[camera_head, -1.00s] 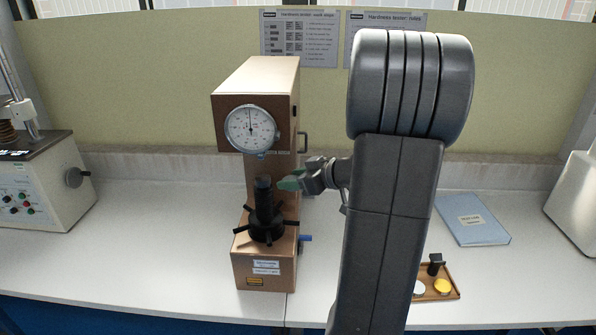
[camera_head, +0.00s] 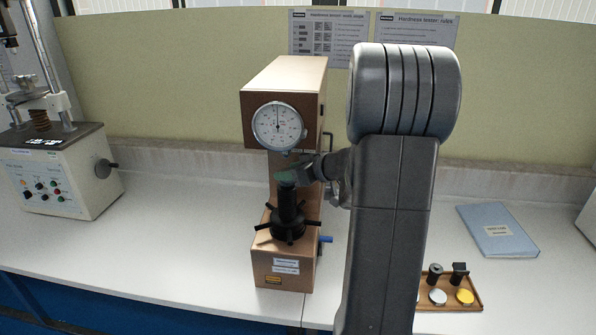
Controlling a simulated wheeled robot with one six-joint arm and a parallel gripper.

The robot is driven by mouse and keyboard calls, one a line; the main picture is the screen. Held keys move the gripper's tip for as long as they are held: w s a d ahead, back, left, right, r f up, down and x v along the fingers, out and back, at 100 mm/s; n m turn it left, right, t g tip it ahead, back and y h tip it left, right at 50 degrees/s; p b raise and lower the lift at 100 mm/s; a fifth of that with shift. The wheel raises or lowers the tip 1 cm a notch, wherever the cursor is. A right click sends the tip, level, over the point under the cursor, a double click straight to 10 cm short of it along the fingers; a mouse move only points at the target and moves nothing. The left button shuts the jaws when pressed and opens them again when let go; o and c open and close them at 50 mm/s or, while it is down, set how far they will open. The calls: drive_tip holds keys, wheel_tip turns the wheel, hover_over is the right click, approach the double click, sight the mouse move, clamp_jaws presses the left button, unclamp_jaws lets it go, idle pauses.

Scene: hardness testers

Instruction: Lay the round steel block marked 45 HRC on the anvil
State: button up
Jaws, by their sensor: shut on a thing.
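The hardness tester (camera_head: 285,130) is a tall copper-brown machine with a round dial, standing left of my arm. Its anvil sits atop the dark post (camera_head: 287,204), above a spoked handwheel (camera_head: 288,224); the anvil's top is largely hidden by my gripper. My gripper (camera_head: 290,177) has green fingertips, reaches in from the right and is right over the top of the post, below the dial. It is shut on the round steel block, which is hardly visible between the fingers; its marking cannot be read. I cannot tell whether the block touches the anvil.
A wooden tray (camera_head: 478,303) at the lower right holds a silver disc (camera_head: 437,297), a yellow disc (camera_head: 465,296) and two dark pieces. A blue folder (camera_head: 490,222) lies behind it. Another tester (camera_head: 65,175) stands at left. A blue lever (camera_head: 326,239) sticks out beside the tester's base.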

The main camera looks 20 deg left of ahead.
drive_tip(key=shift+a, duration=0.4)
drive_tip(key=shift+w, duration=0.1)
drive_tip(key=shift+d+p, duration=0.1)
drive_tip(key=shift+p, duration=0.4)
drive_tip(key=shift+f, duration=0.2)
idle(0.5)
drive_tip(key=o, duration=1)
drive_tip(key=shift+c, duration=1.1)
drive_tip(key=s+d+p, duration=0.1)
drive_tip(key=s+d, duration=0.1)
drive_tip(key=d, duration=0.4)
drive_tip(key=shift+d+r, duration=0.15)
drive_tip(key=shift+d, duration=0.25)
